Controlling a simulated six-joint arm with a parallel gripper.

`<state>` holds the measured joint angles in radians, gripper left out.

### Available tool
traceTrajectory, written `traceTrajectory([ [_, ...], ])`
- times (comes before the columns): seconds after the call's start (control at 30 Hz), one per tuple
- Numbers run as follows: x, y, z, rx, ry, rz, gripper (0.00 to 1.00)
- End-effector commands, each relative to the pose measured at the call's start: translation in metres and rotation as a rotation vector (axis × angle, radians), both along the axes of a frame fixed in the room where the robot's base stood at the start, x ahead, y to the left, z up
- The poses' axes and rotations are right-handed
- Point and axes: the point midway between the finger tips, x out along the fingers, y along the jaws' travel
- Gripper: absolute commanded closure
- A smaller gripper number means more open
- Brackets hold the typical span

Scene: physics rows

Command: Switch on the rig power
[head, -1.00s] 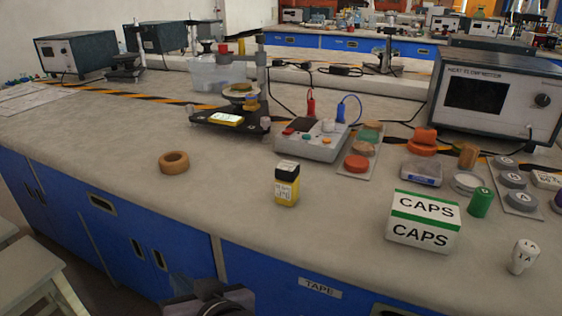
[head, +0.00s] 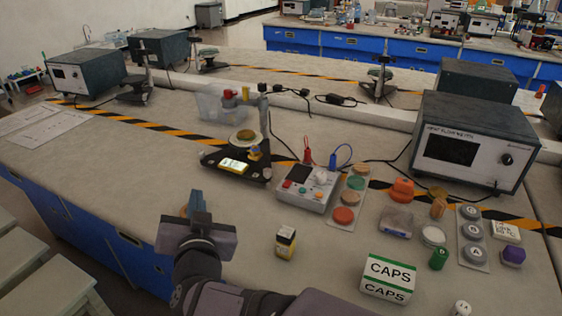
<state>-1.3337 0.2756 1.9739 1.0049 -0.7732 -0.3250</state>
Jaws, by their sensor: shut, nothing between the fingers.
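I cannot tell which control is the rig power. My gripper (head: 197,203) is shut and empty, left of the box and apart from it.
A large instrument (head: 473,145) stands at the back right. The bench left of the stand is mostly clear.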

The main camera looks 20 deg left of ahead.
Motion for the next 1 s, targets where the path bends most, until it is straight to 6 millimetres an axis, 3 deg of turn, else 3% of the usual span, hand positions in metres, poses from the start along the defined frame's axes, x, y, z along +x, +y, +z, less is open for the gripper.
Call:
traceTrajectory([
  [0.03,0.011,-0.003,0.014,-0.023,-0.002,-0.043,1.00],
  [0.1,0.026,-0.010,0.017,-0.055,-0.002,-0.103,1.00],
  [0.5,0.087,-0.064,0.024,-0.287,0.020,-0.421,1.00],
  [0.7,0.100,-0.088,0.020,-0.385,0.044,-0.524,1.00],
  [1.0,0.104,-0.102,0.015,-0.444,0.061,-0.578,1.00],
])
